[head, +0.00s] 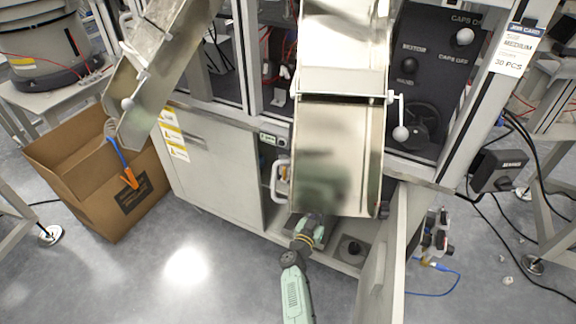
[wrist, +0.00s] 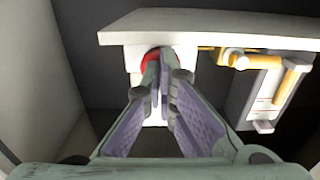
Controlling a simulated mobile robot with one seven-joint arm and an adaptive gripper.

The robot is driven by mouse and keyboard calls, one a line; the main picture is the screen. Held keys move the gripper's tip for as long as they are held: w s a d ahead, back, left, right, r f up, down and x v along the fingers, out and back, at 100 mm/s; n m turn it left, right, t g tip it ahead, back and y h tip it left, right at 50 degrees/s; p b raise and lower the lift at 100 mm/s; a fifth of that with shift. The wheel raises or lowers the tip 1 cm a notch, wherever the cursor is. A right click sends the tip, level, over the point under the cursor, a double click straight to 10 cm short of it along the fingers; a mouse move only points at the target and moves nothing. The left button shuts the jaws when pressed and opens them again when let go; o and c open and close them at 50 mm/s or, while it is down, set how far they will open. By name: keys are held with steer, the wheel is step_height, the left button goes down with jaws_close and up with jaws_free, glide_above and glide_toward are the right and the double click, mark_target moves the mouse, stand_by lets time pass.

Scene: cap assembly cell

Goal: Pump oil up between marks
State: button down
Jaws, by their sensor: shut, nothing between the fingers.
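My gripper (wrist: 160,72) is shut and empty in the wrist view. Its fingertips are in front of a red round part (wrist: 148,55) on a white block (wrist: 133,62); whether they touch it I cannot tell. To the right hangs a pale reservoir-like box (wrist: 262,95) with red lines on its face, perhaps the marks. The oil level cannot be made out. A brass pipe (wrist: 206,48) and fittings join the block and the box. In the head view my arm reaches into the open lower cabinet, and the steel chute hides the fingertips.
The steel chute (head: 335,150) hangs over the cabinet opening. The open cabinet door (head: 383,265) stands right of my arm. A cardboard box (head: 75,185) stands at left. The floor in front is clear.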

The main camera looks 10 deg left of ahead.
steer(key=shift+p+v, duration=0.6)
steer(key=shift+v, duration=0.45)
steer(key=p+v, duration=0.3)
steer(key=v, duration=0.9)
steer(key=shift+p, duration=0.4)
steer(key=shift+s, duration=0.1)
